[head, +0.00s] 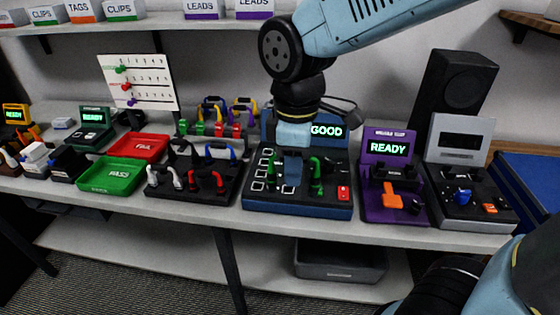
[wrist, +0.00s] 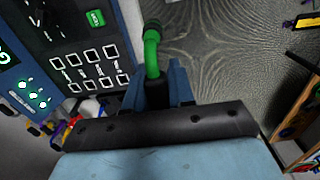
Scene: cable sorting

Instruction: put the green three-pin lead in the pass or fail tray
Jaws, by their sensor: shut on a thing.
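The green three-pin lead (head: 316,176) shows beside my gripper (head: 293,172) at the blue tester (head: 297,207), whose screen reads GOOD. In the wrist view my gripper (wrist: 160,92) is shut on the black end of the green lead (wrist: 152,48), and its green bend stands out past the fingers. My fingers hide the lead's pins, and I cannot tell whether it still touches the tester. The green PASS tray (head: 112,176) and the red FAIL tray (head: 137,147) are on the bench at the left and look empty.
A dark rack (head: 193,180) with white and red leads stands between the trays and the tester. Behind it are upright green, red, blue and yellow leads. A purple tester (head: 389,176) reading READY is at the right. A shelf of labelled boxes hangs above.

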